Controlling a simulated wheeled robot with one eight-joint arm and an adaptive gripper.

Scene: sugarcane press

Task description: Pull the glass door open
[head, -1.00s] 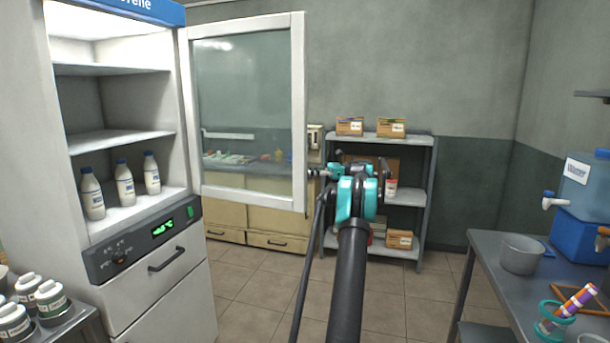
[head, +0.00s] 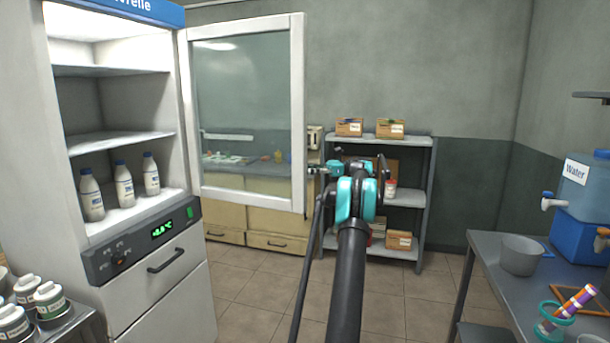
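The glass door (head: 240,110) has a white frame and stands swung wide open to the right of the white fridge (head: 155,280), whose shelves are exposed. My arm reaches up from the bottom centre. My gripper (head: 316,171) is at the door's free right edge, around the lower half of its height. Its fingers are small and partly hidden by my wrist, so I cannot tell whether they are open or shut, or whether they touch the door. The door's handle cannot be made out.
Several white bottles (head: 124,185) stand inside the fridge. A grey shelf rack (head: 408,196) with boxes is behind my gripper. A metal table (head: 490,262) with a pot (head: 521,256) and water dispenser is at right. Tiled floor between is clear.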

